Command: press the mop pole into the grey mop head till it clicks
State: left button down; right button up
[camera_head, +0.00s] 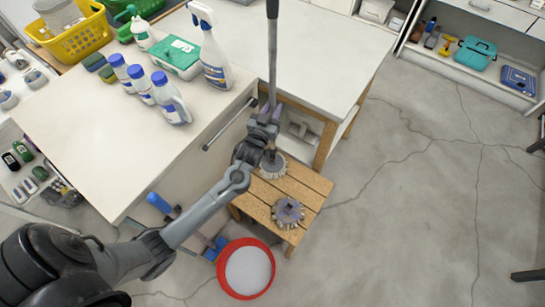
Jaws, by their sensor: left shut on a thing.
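The mop pole (272,55) is dark grey and stands nearly upright. My left gripper (266,128) is shut on its lower part. A grey mop head (273,168) with a pale fringe lies on the slatted wooden stool (313,187), just below my gripper. The pole's lower end is at or just above this head's centre. My gripper partly covers that spot, so I cannot tell whether the pole is seated. A second, purple-grey head (288,212) lies nearer the stool's front edge. My right gripper is out of view.
A red-rimmed bucket (222,278) stands on the floor before the stool.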

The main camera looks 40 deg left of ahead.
pick_arm(q)
jog(key=shift+f+b, duration=1.05)
jog(key=shift+f, duration=0.75)
jog(key=shift+f+p, duration=0.35)
jog(key=shift+f, duration=0.3)
dwell(3.3)
jog(key=c, duration=0.8)
grip_release()
